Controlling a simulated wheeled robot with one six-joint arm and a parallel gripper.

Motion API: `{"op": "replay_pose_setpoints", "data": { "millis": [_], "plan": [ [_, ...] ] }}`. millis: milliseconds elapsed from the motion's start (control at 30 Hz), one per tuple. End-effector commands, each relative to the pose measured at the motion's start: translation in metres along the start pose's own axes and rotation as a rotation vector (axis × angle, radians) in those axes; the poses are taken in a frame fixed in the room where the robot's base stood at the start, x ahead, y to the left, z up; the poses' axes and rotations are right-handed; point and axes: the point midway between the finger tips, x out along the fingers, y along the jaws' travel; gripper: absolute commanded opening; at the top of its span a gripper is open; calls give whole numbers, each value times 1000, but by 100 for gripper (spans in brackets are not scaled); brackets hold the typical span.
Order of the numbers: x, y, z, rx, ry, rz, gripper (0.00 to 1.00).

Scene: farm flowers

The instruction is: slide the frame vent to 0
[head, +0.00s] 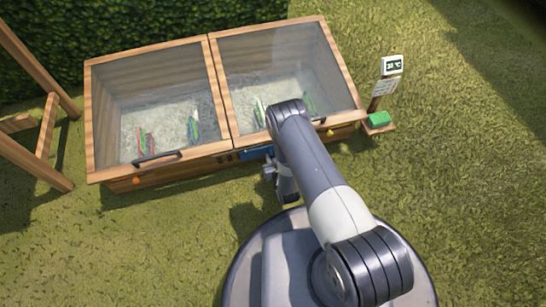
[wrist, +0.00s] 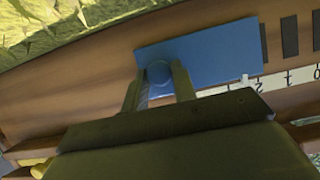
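The frame vent is a blue sliding plate (wrist: 215,52) on the wooden front of the cold frame, with a round blue knob (wrist: 158,73) at its left end in the wrist view. My gripper (wrist: 159,80) has one finger on each side of the knob, and the fingers look closed on it. A small white pointer (wrist: 245,80) at the plate's lower edge stands near the 2 on a white number scale (wrist: 275,84). Dark vent slots (wrist: 290,36) show uncovered right of the plate. In the head view the blue plate (head: 257,153) is partly hidden by my arm.
The cold frame (head: 150,180) has two glass lids with plants inside, a black handle (head: 157,158) and an orange knob (head: 136,181). A wooden structure (head: 45,130) is at left. Grass in front is open.

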Motion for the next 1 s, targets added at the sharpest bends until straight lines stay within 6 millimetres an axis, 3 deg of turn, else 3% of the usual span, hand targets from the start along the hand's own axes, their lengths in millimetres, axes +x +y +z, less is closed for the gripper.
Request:
{"op": "replay_pose_setpoints", "data": {
  "millis": [300, 633, 767, 1000],
  "plan": [
    [0, 0, 0, 0, 0, 0, 0],
    [0, -3, 0, -1, 1, -2, 0],
    [1, -19, -1, -2, 1, -5, 0],
    [1, -65, -1, -3, 2, -6, 0]
  ]
}}
